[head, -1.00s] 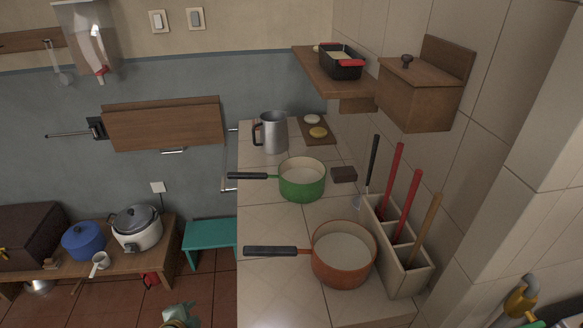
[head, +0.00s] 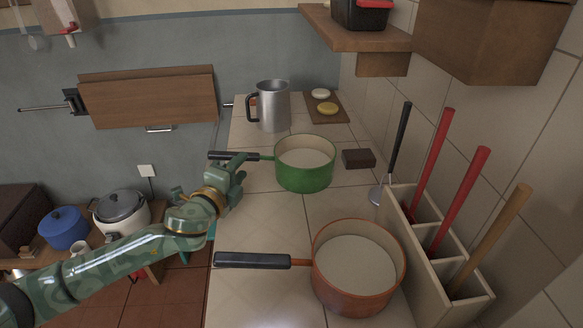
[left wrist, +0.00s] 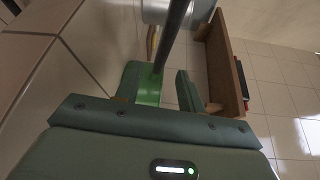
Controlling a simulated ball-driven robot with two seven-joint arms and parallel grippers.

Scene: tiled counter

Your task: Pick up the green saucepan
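The green saucepan (head: 305,172) stands upright on the tiled counter, its dark handle (head: 228,156) pointing left. My left gripper (head: 243,162) is at the handle, left of the pan body, and hides part of the handle. In the left wrist view the dark handle (left wrist: 176,28) runs down between the two spread fingers of my left gripper (left wrist: 160,85). A gap shows on the right side of the handle, so the gripper looks open around it. A green patch, perhaps the pan, shows between the fingers. My right gripper is not in view.
An orange saucepan (head: 358,275) stands nearer, its handle also pointing left. A metal jug (head: 273,106) stands behind the green pan. A dark block (head: 358,158) and a utensil holder (head: 438,262) are to the right. A wooden shelf (head: 360,35) hangs above.

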